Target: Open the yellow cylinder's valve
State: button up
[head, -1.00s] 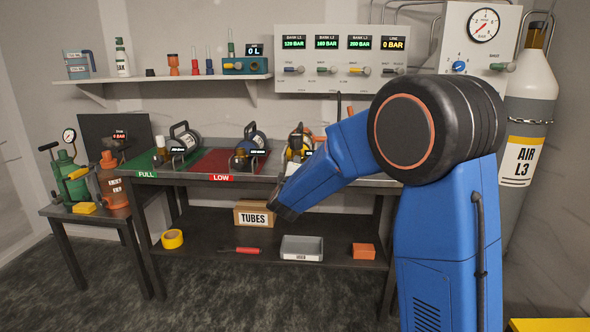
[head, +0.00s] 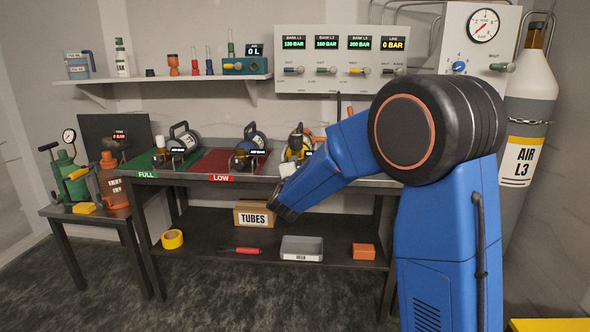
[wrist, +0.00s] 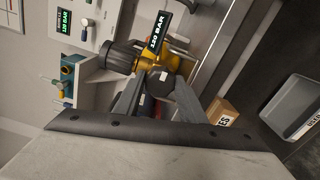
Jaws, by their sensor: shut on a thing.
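The yellow cylinder (head: 297,142) lies on the bench at the right of the cylinder row, partly hidden behind my arm in the head view. In the wrist view its yellow valve body (wrist: 156,54) carries a black ridged knob (wrist: 121,56) on the left and a tilted display (wrist: 160,30) with a BAR reading. My gripper (wrist: 160,92) is shut on a dark round part (wrist: 163,84) at the valve's near side, with one finger on each side of it. Whether this part is the valve's handwheel is hard to tell.
Two more cylinders lie on the green mat (head: 160,160) and red mat (head: 215,162) to the left. A gauge panel (head: 340,50) hangs above the bench. A tubes box (head: 254,213) and grey bin (head: 302,248) stand on the lower shelf.

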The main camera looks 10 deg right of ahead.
jog(key=shift+f, duration=0.15)
jog(key=o, duration=1)
jog(key=shift+o, duration=0.2)
jog(key=shift+s, duration=0.15)
jog(key=v, duration=1.7)
